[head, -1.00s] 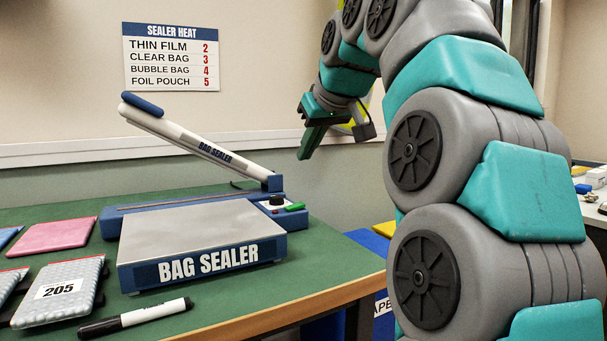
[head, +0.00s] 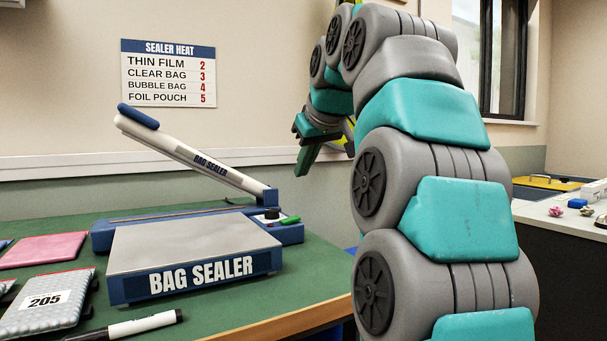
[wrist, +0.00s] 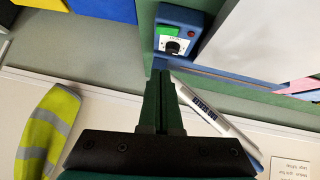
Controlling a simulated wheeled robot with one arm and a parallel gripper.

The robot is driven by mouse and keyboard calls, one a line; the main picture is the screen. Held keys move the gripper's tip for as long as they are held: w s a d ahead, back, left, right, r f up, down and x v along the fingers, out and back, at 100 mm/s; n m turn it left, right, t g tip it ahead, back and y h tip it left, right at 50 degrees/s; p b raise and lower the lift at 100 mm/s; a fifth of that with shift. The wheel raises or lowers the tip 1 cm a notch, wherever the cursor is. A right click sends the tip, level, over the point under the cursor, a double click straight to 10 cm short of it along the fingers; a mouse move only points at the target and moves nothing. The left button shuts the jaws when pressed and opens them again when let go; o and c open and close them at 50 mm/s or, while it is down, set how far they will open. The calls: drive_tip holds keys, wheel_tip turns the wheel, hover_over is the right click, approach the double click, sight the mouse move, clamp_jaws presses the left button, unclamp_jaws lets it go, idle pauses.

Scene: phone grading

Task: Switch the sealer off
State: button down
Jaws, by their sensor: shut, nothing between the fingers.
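The bag sealer (head: 200,277) stands on the green table with its white sealing arm (head: 190,153) raised. On its right rear corner is a control box with a black knob (head: 271,214) and a green switch (head: 290,219). In the wrist view the green switch (wrist: 168,30) and the knob (wrist: 172,47) show beyond the fingertips. Whether the switch is on or off I cannot tell. My gripper (head: 303,172) is shut and empty, above and behind the control box and clear of it. Its closed fingers (wrist: 161,76) also show in the wrist view.
A SEALER HEAT sign (head: 168,73) hangs on the wall. A pouch marked 205 (head: 45,302), a pink pouch (head: 45,250) and a marker (head: 140,325) lie left and in front of the sealer. A yellow hi-vis garment (wrist: 48,135) hangs near my gripper. The raised sealing arm is close by.

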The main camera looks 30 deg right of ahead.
hover_over(290, 221)
drive_tip(key=f, duration=0.6)
drive_tip(key=shift+s+d, duration=0.2)
drive_tip(key=shift+d, duration=0.1)
drive_tip(key=shift+s+d+f, duration=0.1)
drive_tip(key=shift+d+f, duration=0.05)
drive_tip(key=shift+f, duration=0.75)
drive_tip(key=shift+d+f, duration=0.15)
drive_tip(key=shift+f, duration=0.7)
